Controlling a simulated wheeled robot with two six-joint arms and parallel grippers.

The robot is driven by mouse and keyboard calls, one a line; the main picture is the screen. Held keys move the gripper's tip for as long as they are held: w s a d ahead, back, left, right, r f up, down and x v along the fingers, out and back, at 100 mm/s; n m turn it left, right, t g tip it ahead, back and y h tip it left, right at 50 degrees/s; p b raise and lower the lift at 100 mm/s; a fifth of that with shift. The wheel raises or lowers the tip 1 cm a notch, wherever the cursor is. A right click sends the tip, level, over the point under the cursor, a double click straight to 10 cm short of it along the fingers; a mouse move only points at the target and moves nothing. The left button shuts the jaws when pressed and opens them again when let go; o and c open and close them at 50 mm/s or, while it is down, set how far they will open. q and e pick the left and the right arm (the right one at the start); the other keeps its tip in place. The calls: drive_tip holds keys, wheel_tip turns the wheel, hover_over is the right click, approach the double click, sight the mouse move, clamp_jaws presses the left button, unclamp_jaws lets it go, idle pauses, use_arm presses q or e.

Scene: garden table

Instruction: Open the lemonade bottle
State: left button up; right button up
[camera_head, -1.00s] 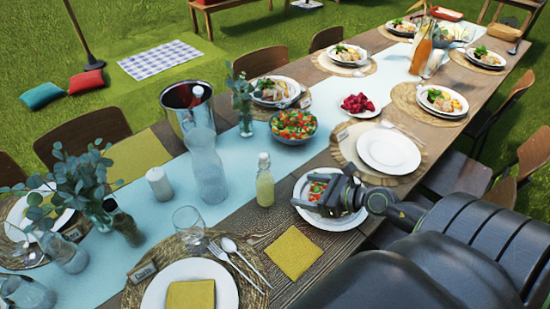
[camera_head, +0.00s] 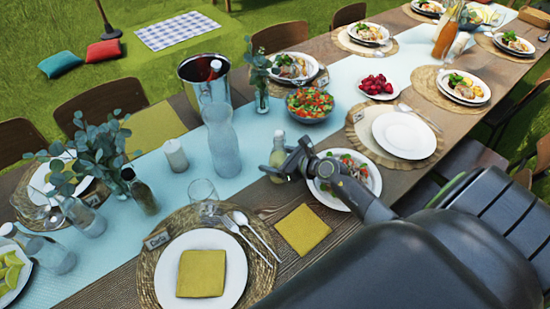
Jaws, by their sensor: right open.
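The lemonade bottle (camera_head: 278,152) is a small clear bottle with pale yellow liquid and a light cap. It stands upright on the table near the runner's edge, right of a tall clear carafe (camera_head: 222,146). My right gripper (camera_head: 285,161) is open at the bottle's near right side. Its jaws hide part of the bottle's lower body. I cannot tell whether they touch the glass. My left gripper is out of view.
A plate of food (camera_head: 348,203) lies just under and right of my right wrist. A salad bowl (camera_head: 310,104) and an ice bucket (camera_head: 203,75) stand behind. A yellow napkin (camera_head: 303,229) and a place setting with a wine glass (camera_head: 204,196) are in front.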

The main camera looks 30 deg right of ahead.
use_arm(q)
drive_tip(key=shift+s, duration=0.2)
use_arm(e)
drive_tip(key=shift+w, duration=0.15)
drive_tip(key=c, duration=1.5)
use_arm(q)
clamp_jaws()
use_arm(e)
drive_tip(key=shift+o, duration=0.2)
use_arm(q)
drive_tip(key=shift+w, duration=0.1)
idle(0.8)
use_arm(e)
drive_tip(key=o, duration=1.5)
drive_tip(key=shift+c, duration=0.2)
